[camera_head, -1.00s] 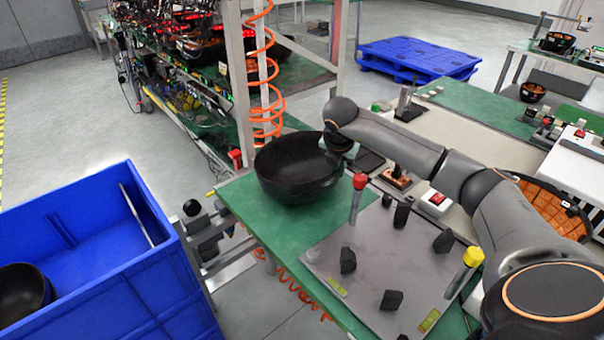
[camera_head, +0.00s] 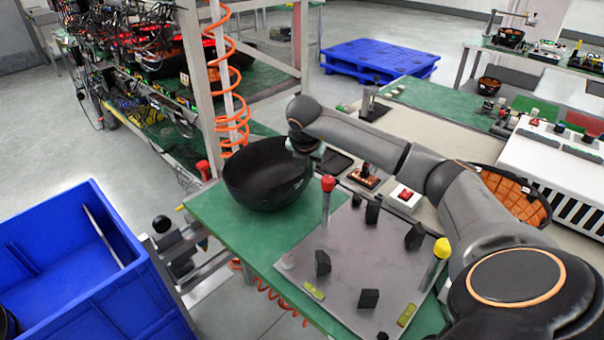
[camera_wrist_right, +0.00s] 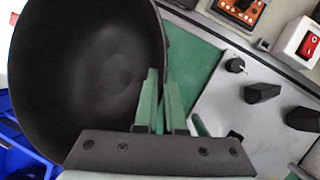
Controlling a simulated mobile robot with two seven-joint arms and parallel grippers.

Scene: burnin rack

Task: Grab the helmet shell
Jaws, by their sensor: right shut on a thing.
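The helmet shell is a black bowl (camera_head: 262,178), open side up, over the green bench top at the left corner. It also fills the left of the right wrist view (camera_wrist_right: 85,65). My right gripper (camera_head: 308,150) is at the shell's right rim. In the right wrist view its green fingers (camera_wrist_right: 160,105) are shut on the rim, one on each side of the wall. I cannot tell whether the shell touches the bench. My left gripper is not in view.
A grey fixture plate (camera_head: 352,262) with black blocks, a red-topped post (camera_head: 327,195) and a yellow-topped post (camera_head: 438,255) lies to the right. A blue bin (camera_head: 75,275) stands at the lower left. A rack with an orange coiled hose (camera_head: 228,90) stands behind.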

